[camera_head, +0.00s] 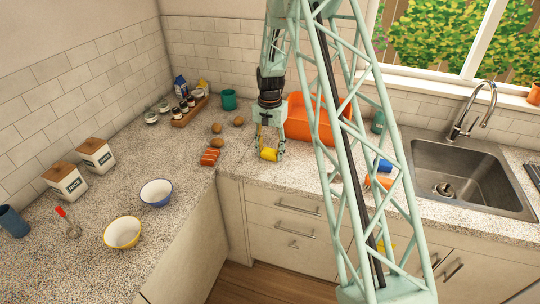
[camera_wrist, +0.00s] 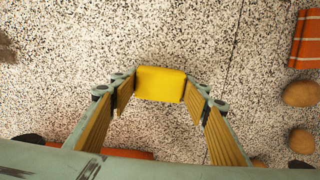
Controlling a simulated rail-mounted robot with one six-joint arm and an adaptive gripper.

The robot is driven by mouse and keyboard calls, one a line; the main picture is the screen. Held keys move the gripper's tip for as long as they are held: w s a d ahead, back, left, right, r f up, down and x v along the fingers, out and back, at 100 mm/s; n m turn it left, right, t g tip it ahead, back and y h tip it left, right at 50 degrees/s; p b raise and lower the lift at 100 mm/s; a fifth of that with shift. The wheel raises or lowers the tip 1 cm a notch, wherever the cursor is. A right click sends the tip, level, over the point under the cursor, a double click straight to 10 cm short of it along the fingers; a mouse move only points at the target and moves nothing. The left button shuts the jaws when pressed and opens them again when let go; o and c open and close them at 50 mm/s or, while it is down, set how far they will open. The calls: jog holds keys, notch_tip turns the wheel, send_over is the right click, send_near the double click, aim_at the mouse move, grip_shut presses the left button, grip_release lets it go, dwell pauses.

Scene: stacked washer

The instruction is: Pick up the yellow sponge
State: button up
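The yellow sponge (camera_wrist: 161,84) is a small block between the two fingertips of my gripper (camera_wrist: 160,90) in the wrist view. The fingers meet its left and right sides with no clear gap, so my gripper looks shut on it. In the head view the sponge (camera_head: 269,155) shows at the lower end of my gripper (camera_head: 270,152), which points down over the speckled counter near its front edge. I cannot tell whether the sponge touches the counter. Its underside is hidden.
An orange dish rack (camera_head: 312,124) stands close behind, to the right. Several brown potatoes (camera_head: 217,143) and an orange striped cloth (camera_head: 209,157) lie to the left. A blue item (camera_head: 384,166) lies before the sink (camera_head: 470,175). Two bowls, one yellow-rimmed (camera_head: 122,233), sit on the left counter.

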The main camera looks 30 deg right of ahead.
aim_at(271, 151)
jog(key=shift+r, duration=0.15)
dwell(0.3)
jog(key=shift+r, duration=1.5)
jog(key=shift+s+r, duration=0.1)
jog(key=shift+s, duration=0.1)
jog(key=s+d, duration=0.1)
jog(key=s, duration=0.4)
jog(key=s+d+r, duration=0.1)
jog(key=s, duration=0.4)
jog(key=s+d+b, duration=0.1)
jog(key=s+d, duration=0.1)
jog(key=s, duration=0.3)
jog(key=shift+r, duration=0.25)
jog(key=shift+a, duration=0.1)
jog(key=shift+c, duration=0.5)
